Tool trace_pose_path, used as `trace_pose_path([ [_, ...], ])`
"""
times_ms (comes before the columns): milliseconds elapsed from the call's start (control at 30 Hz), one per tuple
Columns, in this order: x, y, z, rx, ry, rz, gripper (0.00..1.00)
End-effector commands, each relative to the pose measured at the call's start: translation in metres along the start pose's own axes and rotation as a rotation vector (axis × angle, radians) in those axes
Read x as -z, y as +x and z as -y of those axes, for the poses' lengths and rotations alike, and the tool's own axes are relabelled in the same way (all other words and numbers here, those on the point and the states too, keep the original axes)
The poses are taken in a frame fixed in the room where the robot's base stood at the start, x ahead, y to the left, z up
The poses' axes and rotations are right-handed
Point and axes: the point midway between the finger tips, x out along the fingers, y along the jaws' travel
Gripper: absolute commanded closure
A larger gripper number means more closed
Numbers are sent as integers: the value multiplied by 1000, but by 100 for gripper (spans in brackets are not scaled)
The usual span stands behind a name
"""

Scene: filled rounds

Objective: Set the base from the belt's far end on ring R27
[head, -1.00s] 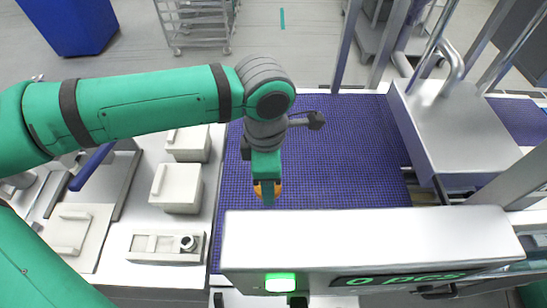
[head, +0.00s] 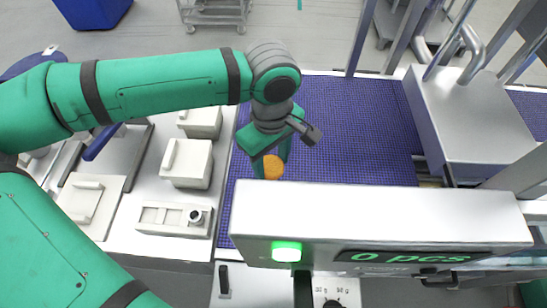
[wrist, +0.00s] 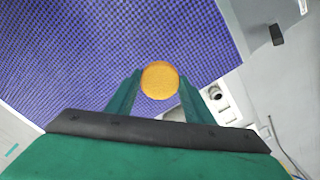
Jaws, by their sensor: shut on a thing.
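My gripper (head: 271,169) is over the blue mesh belt (head: 340,130), close to the belt's left side and the metal housing. It is shut on a round orange-brown base (head: 273,166). In the wrist view the base (wrist: 160,80) sits between the two green fingertips (wrist: 158,88), its flat round face showing. I cannot tell from these views how high the base is above the belt. I cannot make out ring R27 in either view.
A metal housing (head: 380,215) with a green light and a "0 pcs" display spans the belt's near end. White lidded containers (head: 187,162) and a small tray (head: 174,219) stand on the counter at left. A steel box (head: 470,125) stands at right. The belt looks otherwise clear.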

Motion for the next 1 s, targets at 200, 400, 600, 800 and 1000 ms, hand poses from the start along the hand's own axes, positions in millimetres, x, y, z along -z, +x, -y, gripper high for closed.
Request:
trace_pose_path([
  [200, 24, 34, -25, 0, 3, 3, 63],
  [400, 34, 52, -37, 0, 9, 0, 63],
  [600, 41, 62, -41, -1, 2, 1, 63],
  [800, 43, 89, -41, 1, 2, 2, 63],
  [1000, 44, 94, -41, 0, 2, -1, 63],
])
